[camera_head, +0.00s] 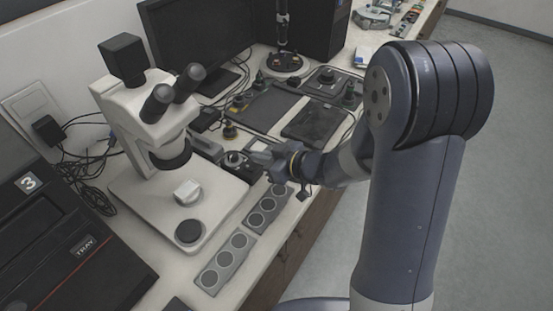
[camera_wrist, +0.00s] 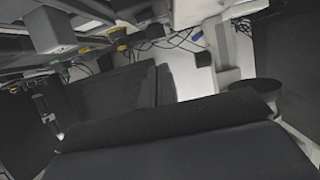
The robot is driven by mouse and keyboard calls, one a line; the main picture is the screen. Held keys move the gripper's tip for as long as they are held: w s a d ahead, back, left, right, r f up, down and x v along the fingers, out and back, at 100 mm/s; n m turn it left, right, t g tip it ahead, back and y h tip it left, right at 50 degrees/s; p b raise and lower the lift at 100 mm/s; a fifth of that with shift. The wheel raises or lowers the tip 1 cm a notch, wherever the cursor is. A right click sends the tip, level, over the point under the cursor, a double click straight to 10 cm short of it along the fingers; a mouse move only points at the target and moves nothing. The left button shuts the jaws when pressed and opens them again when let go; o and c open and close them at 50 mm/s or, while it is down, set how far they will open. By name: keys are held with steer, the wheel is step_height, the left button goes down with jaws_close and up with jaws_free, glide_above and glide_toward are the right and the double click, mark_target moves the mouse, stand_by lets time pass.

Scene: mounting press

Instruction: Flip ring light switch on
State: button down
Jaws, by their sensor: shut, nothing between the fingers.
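A white stereo microscope (camera_head: 150,115) stands at the left on its flat base. A dark ring (camera_head: 172,155) sits under its head. A small dark box with a round knob (camera_head: 236,160) lies on the bench right of the microscope base; it may be the ring light's control. I cannot make out the switch itself. My gripper (camera_head: 258,156) is shut and empty, close beside this box at its right; I cannot tell if they touch.
Two grey holders with round wells (camera_head: 225,262) lie along the bench's front edge. A black machine marked 3 (camera_head: 60,245) stands at the left. The floor at right is clear.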

mark_target(249, 166)
steer(key=f, duration=0.2)
steer(key=a+f, duration=0.1)
steer(key=shift+w+f, duration=0.15)
steer(key=shift+w, duration=0.15)
steer(key=shift+d+f, duration=0.1)
steer(key=shift+f, duration=0.5)
steer(key=shift+s+d+f+b, duration=0.1)
steer(key=shift+f+b, duration=0.4)
steer(key=shift+b, duration=0.1)
steer(key=shift+r, duration=0.25)
steer(key=shift+r+p, duration=0.75)
steer(key=shift+p, duration=0.1)
